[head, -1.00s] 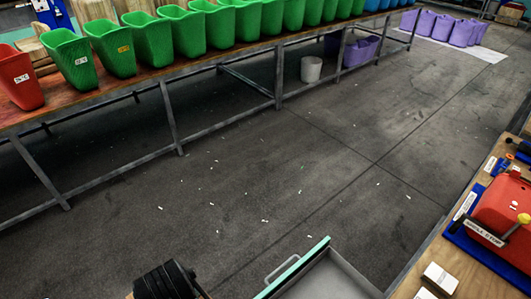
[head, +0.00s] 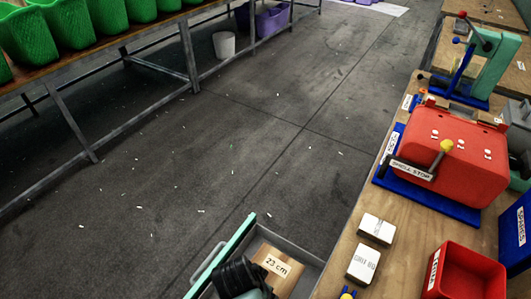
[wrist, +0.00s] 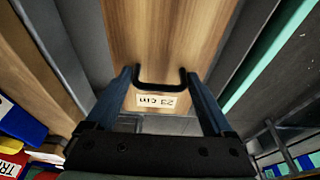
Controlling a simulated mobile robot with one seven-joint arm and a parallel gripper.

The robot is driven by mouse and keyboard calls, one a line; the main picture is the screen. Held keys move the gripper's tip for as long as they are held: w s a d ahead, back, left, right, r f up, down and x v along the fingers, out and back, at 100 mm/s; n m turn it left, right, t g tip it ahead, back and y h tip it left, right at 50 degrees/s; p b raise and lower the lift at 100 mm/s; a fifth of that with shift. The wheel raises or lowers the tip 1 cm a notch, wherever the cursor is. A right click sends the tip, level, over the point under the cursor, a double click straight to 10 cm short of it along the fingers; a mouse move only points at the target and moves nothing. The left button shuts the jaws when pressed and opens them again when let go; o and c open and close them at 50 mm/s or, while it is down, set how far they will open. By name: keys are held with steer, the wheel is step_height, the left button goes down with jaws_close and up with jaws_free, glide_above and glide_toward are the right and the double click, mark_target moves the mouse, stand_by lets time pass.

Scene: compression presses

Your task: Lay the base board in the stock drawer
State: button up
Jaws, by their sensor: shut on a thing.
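The base board (head: 263,255) is a light wooden board with a "23 cm" label, seen in the head view within the outline of the open stock drawer (head: 312,268). The drawer is grey with a green front. In the wrist view the board (wrist: 170,35) has a black handle, and my gripper (wrist: 160,82) is shut on it with one blue finger at each side. Grey drawer walls run along both sides of the board. My gripper (head: 242,278) covers the board's near left part in the head view. I cannot tell whether the board touches the drawer floor.
The wooden bench (head: 345,258) at right carries white boxes (head: 364,262), a red bin (head: 462,275) and a red press (head: 455,160) on a blue base. A long table with green bins (head: 70,22) stands at the left. The floor between is open.

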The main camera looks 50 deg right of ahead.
step_height(320, 180, down, 8)
steer(key=shift+r+b, duration=0.2)
steer(key=shift+b, duration=0.1)
steer(key=shift+f, duration=0.15)
steer(key=o, duration=1.2)
steer(key=shift+c, duration=0.2)
steer(key=p+v, duration=0.1)
steer(key=v, duration=1.1)
